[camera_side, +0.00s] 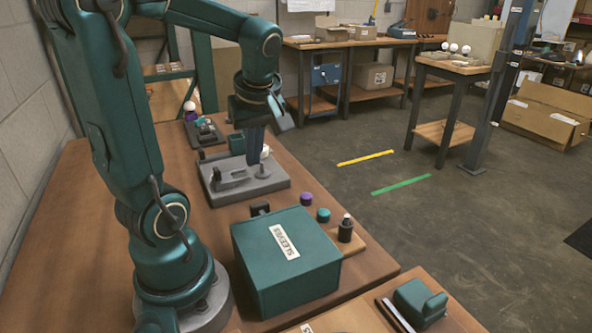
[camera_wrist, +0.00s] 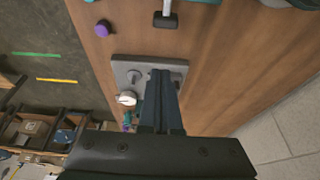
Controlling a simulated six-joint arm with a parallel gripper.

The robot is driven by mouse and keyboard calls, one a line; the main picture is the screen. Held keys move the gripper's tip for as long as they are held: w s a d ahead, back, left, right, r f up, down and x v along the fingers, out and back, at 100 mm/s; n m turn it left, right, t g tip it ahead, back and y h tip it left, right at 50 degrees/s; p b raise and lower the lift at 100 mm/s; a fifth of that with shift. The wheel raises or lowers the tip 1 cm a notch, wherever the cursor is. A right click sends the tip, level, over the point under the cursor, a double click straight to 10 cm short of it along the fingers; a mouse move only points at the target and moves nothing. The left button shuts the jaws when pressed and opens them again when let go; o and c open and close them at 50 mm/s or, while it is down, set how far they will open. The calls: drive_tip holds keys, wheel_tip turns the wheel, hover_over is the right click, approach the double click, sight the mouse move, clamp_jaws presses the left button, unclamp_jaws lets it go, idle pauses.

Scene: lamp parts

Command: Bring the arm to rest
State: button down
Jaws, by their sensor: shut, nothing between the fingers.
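My gripper (camera_side: 254,160) points down over the grey fixture plate (camera_side: 270,186) on the wooden bench. Its fingers are shut and hold nothing. In the wrist view the narrow fingers of my gripper (camera_wrist: 161,74) overlap the same grey plate (camera_wrist: 122,68) and hide part of it. I cannot tell whether the fingertips touch the plate or hover above it. A white round part (camera_wrist: 126,98) sits at the plate's edge, beside the fingers.
A green box marked SLEEVES (camera_side: 287,262) stands nearer the side camera. Beside it are a purple cap (camera_side: 306,199), a teal cap (camera_side: 323,215) and a black bulb-socket-like part (camera_side: 346,233). A smaller fixture (camera_side: 205,135) stands farther back. Bench space left of the plate is clear.

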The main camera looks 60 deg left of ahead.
drive_tip(key=s+d+m+t+h, duration=0.1)
drive_tip(key=d+m+t+h, duration=0.3)
drive_tip(key=d+m, duration=1.3)
drive_tip(key=shift+s+r+m+t, duration=0.25)
drive_tip(key=shift+r+m+t, duration=0.2)
drive_tip(key=shift+t, duration=0.35)
